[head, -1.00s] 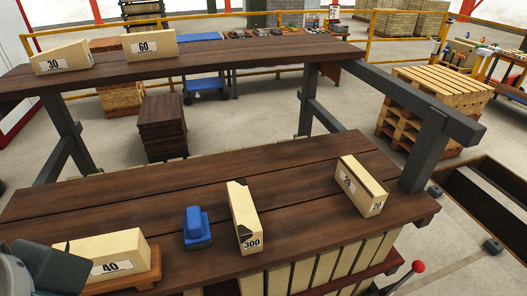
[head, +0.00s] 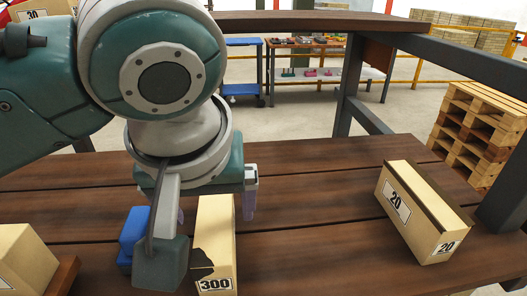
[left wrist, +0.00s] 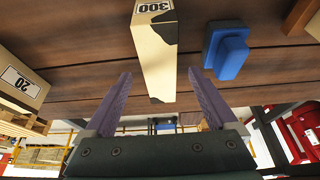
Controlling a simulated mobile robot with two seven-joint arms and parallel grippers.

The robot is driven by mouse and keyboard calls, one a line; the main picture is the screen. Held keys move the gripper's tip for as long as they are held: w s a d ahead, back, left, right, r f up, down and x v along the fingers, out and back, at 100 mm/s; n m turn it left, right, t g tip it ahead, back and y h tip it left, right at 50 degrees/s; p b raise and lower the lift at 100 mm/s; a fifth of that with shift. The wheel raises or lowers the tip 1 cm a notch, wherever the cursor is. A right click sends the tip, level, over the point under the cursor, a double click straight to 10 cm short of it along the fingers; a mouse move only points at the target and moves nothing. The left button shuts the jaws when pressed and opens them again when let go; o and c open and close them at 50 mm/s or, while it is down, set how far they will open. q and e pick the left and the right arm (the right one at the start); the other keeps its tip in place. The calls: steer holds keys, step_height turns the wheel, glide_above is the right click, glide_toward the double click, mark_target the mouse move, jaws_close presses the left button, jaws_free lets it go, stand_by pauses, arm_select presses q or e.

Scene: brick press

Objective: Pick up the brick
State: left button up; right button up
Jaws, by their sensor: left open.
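The brick marked 300 (head: 215,240) is a cream block with dark chipped patches, lying on the dark wooden table. My left gripper (head: 214,212) is open above it, its purple fingers to either side of the brick in the head view. In the left wrist view the brick (left wrist: 155,52) lies ahead of and between the two spread fingertips (left wrist: 158,73). Whether the fingers touch it cannot be told. A brick marked 20 (head: 425,205) lies to the right. Another cream brick (head: 22,258) is partly in view at left. My right gripper is not in view.
A blue block-shaped object (head: 130,235) lies just left of the 300 brick, partly hidden by my arm; it also shows in the left wrist view (left wrist: 228,52). Table space (head: 320,215) between the 300 and 20 bricks is clear. A dark post (head: 505,195) stands at right.

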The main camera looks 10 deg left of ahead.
mark_target(214, 218)
arm_select(q)
steer(key=shift+p+x, duration=0.45)
steer(key=shift+x, duration=2.15)
steer(key=c, duration=1.3)
